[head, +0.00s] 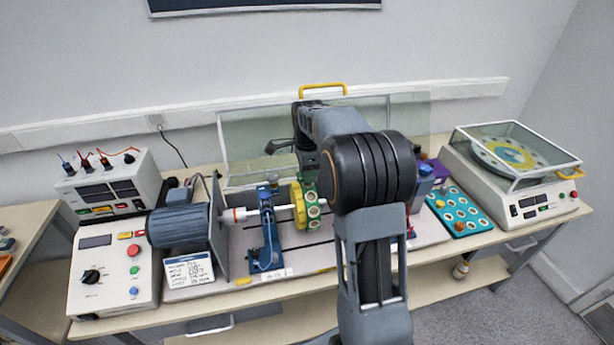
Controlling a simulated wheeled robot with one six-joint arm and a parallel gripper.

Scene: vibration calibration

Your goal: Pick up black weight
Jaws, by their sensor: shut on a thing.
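My gripper (279,146) shows small and dark at the back of the bench, left of my forearm, in front of the clear guard panel. It is shut on a small dark piece at its fingertips, which fits the black weight; its outline blends with the fingers. The gripper is held up in the air, above and behind the yellow disc (299,205). A teal tray (474,223) with round wells and a few small weights lies at the right.
A blue-grey motor (180,226) and shaft on a blue stand (266,232) fill the left middle. A control box (117,261) and meter box (107,184) stand at left. A balance with clear cover (512,165) stands at right. My arm hides the bench's middle.

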